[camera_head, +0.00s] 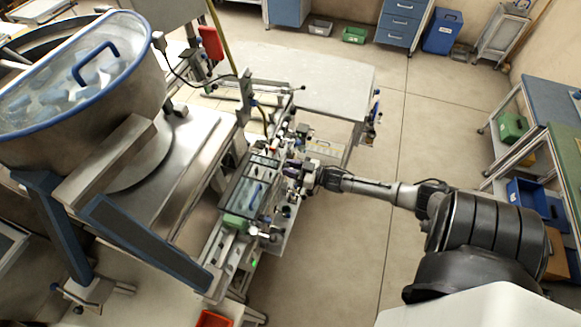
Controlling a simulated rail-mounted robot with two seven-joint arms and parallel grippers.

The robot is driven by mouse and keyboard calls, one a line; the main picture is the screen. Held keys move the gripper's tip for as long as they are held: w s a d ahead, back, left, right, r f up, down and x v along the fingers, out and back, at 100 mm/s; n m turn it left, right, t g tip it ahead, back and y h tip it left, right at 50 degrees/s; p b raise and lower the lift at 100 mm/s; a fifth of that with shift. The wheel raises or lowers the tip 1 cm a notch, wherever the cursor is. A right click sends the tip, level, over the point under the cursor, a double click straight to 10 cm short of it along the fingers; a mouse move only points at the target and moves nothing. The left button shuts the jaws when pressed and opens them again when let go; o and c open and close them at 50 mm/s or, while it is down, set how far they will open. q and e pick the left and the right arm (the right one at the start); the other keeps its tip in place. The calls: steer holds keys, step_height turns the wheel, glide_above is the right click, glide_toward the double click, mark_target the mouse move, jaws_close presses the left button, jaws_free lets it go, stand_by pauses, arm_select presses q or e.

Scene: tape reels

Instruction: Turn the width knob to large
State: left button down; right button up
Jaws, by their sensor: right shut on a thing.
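My right arm comes in from the lower right, and its gripper (296,170) is at the right side of the narrow machine (237,197) in the middle. The gripper is shut on a small part there, which I take to be the width knob. The knob is hidden by the fingers and too small to make out, so its setting cannot be read. My left gripper is not in view.
A large steel bowl with a blue rim (150,85) stands on a metal table at the left. A steel table (320,85) is behind the machine. Blue cabinets (401,22) line the back. Floor (430,130) at the right is clear.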

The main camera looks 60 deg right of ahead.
steer(key=shift+m, duration=1.1)
steer(key=o, duration=0.9)
steer(key=shift+o, duration=0.2)
steer(key=shift+s, duration=0.1)
steer(key=s+d+b, duration=0.2)
steer(key=s, duration=1.1)
steer(key=shift+s+d, duration=0.15)
steer(key=shift+s, duration=0.05)
